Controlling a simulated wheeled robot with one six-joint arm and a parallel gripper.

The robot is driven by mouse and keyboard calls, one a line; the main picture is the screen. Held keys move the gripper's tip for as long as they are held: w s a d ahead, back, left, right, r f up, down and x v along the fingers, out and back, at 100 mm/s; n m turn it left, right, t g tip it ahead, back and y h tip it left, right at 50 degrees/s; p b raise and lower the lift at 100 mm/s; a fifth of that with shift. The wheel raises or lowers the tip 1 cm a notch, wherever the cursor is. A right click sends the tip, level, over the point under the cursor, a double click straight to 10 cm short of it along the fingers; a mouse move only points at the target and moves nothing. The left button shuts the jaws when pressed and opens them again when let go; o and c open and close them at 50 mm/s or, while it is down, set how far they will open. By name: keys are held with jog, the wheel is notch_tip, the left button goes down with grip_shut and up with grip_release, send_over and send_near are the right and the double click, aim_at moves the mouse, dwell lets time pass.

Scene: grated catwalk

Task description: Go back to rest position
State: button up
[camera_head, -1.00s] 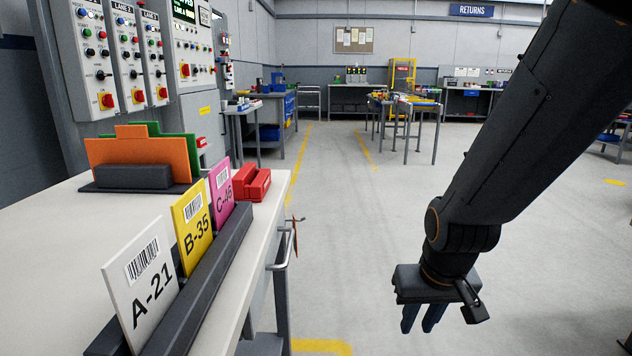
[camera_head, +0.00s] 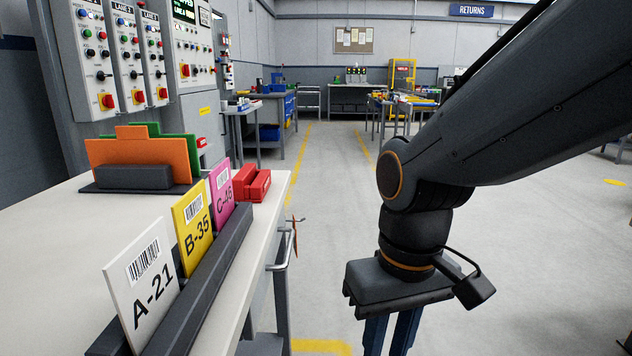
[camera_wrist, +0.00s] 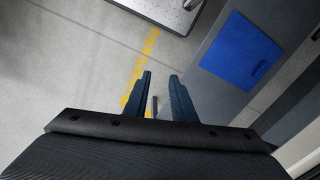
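My gripper (camera_head: 391,335) hangs downward over the floor, to the right of the table, at the bottom of the head view, where its fingertips are cut off. In the wrist view its two dark blue fingers (camera_wrist: 160,80) stand apart with a gap between them and nothing held. It touches no object that I can see.
The white table (camera_head: 60,250) at left bears cards A-21 (camera_head: 147,290), B-35 (camera_head: 193,228) and C-45 (camera_head: 221,196) in a dark rack, and a red holder (camera_head: 252,183). The wrist view shows a blue panel (camera_wrist: 240,52). The grey floor (camera_head: 335,240) ahead is open.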

jog(key=d+r+m+p, duration=0.3)
jog(key=d+r+p, duration=0.7)
jog(key=p, duration=0.9)
jog(key=shift+r+h, duration=0.3)
jog(key=shift+r, duration=0.35)
dwell(1.0)
